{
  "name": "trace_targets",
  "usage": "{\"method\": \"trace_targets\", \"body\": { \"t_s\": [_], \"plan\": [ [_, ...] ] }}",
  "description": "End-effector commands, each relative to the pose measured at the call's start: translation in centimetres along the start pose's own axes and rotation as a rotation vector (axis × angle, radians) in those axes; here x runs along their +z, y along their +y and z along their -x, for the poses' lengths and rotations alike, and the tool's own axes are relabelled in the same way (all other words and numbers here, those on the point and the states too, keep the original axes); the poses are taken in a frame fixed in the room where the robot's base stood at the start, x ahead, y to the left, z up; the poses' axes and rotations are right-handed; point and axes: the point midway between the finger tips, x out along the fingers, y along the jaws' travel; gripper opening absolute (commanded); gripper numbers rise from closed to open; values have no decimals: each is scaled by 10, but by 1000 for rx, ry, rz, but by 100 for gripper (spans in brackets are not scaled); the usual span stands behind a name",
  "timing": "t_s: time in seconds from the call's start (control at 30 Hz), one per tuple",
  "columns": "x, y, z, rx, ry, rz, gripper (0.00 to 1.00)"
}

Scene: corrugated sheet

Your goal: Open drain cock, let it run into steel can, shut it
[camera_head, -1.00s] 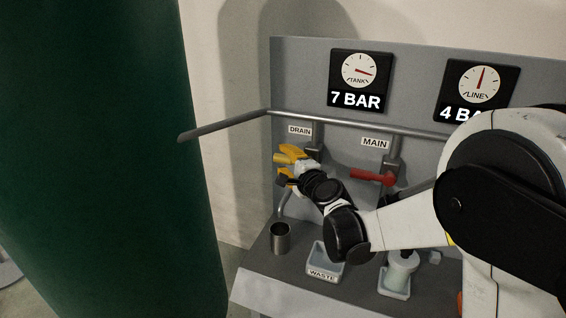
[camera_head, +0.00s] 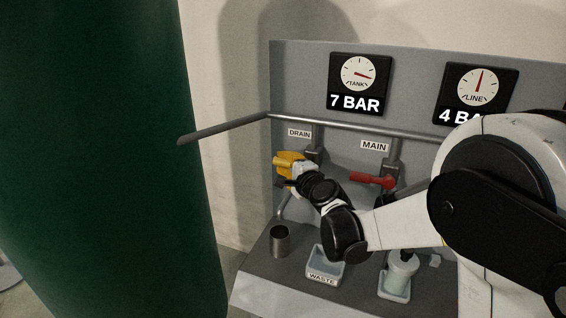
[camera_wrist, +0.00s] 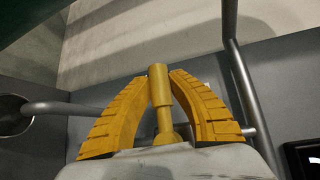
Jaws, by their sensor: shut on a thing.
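The drain cock's yellow lever (camera_wrist: 159,90) stands between the two yellow ribbed fingers of my gripper (camera_wrist: 161,76) in the wrist view. My gripper (camera_head: 287,164) is shut on it, below the DRAIN label (camera_head: 299,134) in the head view. The fingers and wrist hide most of the cock there. The steel can (camera_head: 279,241) stands upright on the bench below, under the bent drain spout. In the wrist view the spout (camera_wrist: 65,107) runs left towards the can's dark round mouth (camera_wrist: 12,112). I see no liquid running.
A red lever (camera_head: 368,178) under the MAIN label is close to the right of my wrist. A WASTE tray (camera_head: 323,279) and a pale container (camera_head: 402,264) in another tray stand right of the can. A pipe (camera_head: 220,127) juts out left above the cock.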

Motion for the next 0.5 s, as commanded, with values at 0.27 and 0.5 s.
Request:
{"method": "trace_targets", "body": {
  "t_s": [0.27,0.5],
  "plan": [
    [-1,7,-1,84,24,86,0],
    [-5,20,-1,227,63,226,0]
  ]
}}
